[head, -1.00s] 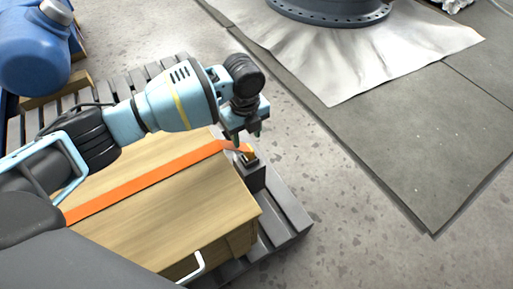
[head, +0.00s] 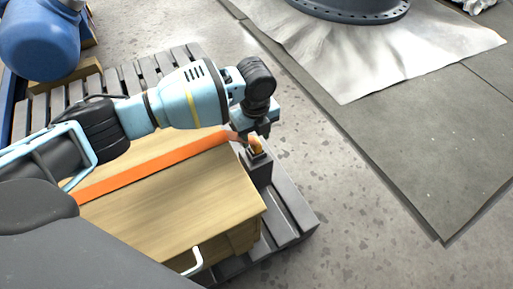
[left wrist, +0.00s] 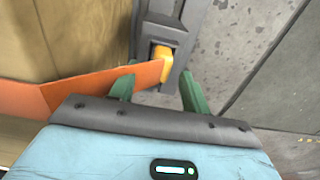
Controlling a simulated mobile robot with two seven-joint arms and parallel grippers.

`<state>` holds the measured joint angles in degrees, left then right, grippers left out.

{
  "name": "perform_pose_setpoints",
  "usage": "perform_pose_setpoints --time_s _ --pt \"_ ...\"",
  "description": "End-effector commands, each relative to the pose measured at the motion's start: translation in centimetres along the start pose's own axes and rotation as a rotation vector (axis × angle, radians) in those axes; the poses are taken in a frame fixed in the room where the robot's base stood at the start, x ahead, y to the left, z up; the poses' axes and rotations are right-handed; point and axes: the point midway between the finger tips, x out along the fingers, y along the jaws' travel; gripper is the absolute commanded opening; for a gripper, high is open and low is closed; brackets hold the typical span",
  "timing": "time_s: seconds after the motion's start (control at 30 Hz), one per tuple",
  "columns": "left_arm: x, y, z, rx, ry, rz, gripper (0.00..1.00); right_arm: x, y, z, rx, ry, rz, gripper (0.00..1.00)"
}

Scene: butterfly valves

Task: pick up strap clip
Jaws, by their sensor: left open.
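The strap clip (head: 256,147) is a small yellow-orange piece on a dark grey block beside the wooden crate. It also shows in the left wrist view (left wrist: 162,62), at the end of the orange strap (head: 150,168). My left gripper (head: 254,136) is just above the clip, pointing down. In the left wrist view its two green fingers (left wrist: 157,90) are apart, with the strap end and the clip showing between and beyond them. Nothing is clearly held. Part of the clip is hidden by the gripper in the head view.
A blue tank (head: 40,42) is at the upper left. A large dark flange (head: 350,8) rests on a pale sheet (head: 385,62). The floor right of the pallet is clear.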

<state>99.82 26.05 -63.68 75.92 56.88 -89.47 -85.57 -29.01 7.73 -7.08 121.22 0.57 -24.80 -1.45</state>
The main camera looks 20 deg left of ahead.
Motion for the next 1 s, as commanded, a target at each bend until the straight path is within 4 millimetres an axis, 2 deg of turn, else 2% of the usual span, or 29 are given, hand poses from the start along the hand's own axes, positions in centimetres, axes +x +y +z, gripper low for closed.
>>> perform_pose_setpoints --time_s 0.03,0.2,0.47,0.8,1.0 --pt "1.2 -0.1 0.1 0.000 0.001 0.003 0.47 0.8 0.1 0.2 0.000 -0.002 -0.001 0.36" --pt "3.1 -0.1 0.1 0.000 0.000 0.002 0.47 1.8 0.2 0.2 0.000 -0.001 -0.001 0.36" --pt "3.1 -0.1 0.1 0.000 -0.001 0.000 0.46 1.7 0.2 0.3 0.001 -0.001 -0.001 0.36" --pt "3.1 -0.1 0.1 0.000 -0.001 0.000 0.01 1.3 0.0 1.0 0.003 -0.018 -0.003 0.36" --pt "3.1 -0.1 0.1 0.000 -0.001 -0.001 0.00 1.3 0.0 1.1 0.003 -0.018 -0.003 0.36"
